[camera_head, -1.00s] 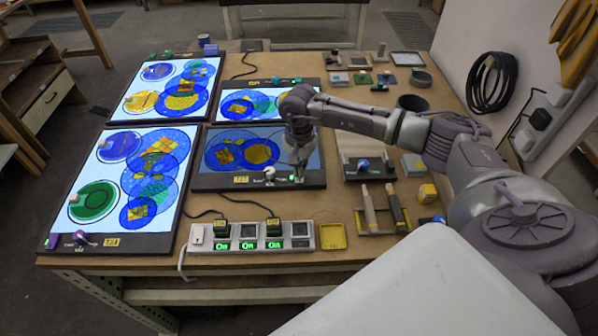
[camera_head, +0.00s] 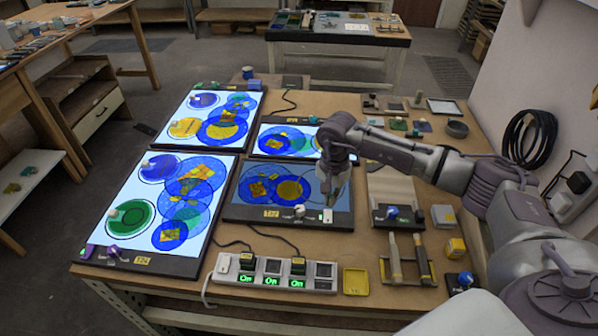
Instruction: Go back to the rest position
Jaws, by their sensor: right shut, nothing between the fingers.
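My right gripper (camera_head: 333,200) is shut and empty. It points down over the lower right part of the dim light panel (camera_head: 240,213), close to a small white switch (camera_head: 327,215) on that panel's front edge. I cannot tell whether the fingertips touch the switch. My right arm reaches in from the right side of the table and hides part of the upper middle panel. My left gripper is not in view.
Lit panels with blue, green and yellow glass circles fill the table's (camera_head: 330,255) left side. A power strip (camera_head: 274,272) showing "On" lights and a yellow tray (camera_head: 355,281) lie in front. Tool holders (camera_head: 408,271) stand to the right, near the wall with a black cable coil (camera_head: 530,140).

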